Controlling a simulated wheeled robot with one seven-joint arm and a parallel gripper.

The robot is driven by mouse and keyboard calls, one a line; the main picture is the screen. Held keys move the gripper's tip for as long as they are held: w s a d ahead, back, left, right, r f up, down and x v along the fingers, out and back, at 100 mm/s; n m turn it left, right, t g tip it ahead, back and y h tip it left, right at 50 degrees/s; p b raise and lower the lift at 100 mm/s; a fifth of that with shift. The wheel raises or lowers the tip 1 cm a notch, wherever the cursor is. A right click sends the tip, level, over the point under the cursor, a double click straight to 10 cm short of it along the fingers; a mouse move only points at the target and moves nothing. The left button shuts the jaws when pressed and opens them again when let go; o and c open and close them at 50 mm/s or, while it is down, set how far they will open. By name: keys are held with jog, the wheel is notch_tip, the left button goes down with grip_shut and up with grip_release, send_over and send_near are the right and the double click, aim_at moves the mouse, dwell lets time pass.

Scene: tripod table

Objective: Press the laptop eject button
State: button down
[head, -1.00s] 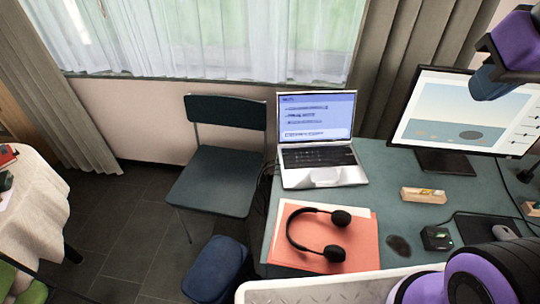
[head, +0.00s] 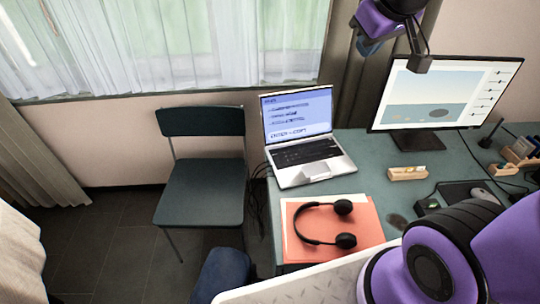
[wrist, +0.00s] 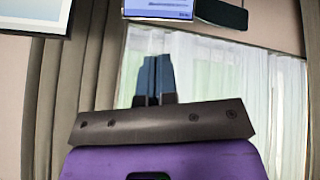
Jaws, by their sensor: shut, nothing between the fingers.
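The open laptop (head: 306,152) stands on the left back part of the desk, its lit blue-and-white screen facing me. Its black keyboard and silver palm rest show in the head view. An eject button is too small to make out. My gripper (head: 368,47), with blue-grey fingers, is high in the head view, above and right of the laptop and apart from it. In the wrist view the gripper (wrist: 155,68) has its fingers together and empty, pointing toward the curtained window. Part of the laptop (wrist: 158,8) shows at that view's top edge.
The desk (head: 372,155) also holds a monitor (head: 440,95), black headphones (head: 312,240) on a red folder (head: 365,222), a small wooden holder (head: 408,173) and a mouse (head: 484,194). A chair (head: 200,190) stands left of the desk.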

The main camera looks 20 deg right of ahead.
jog(key=w+f+n+t, duration=0.1)
jog(key=w+f+n, duration=0.15)
jog(key=w, duration=0.45)
jog(key=w+f+n, duration=0.1)
jog(key=w+f, duration=0.3)
jog(key=w, duration=0.3)
jog(key=n+y, duration=0.5)
jog(key=n, duration=0.4)
send_over(274, 155)
notch_tip(274, 155, down, 32)
jog(key=shift+s+f+t, duration=0.1)
jog(key=shift+f+t, duration=0.2)
jog(key=shift+f, duration=0.1)
jog(key=shift+f, duration=0.1)
jog(key=shift+f, duration=4.3)
jog(key=shift+f, duration=0.4)
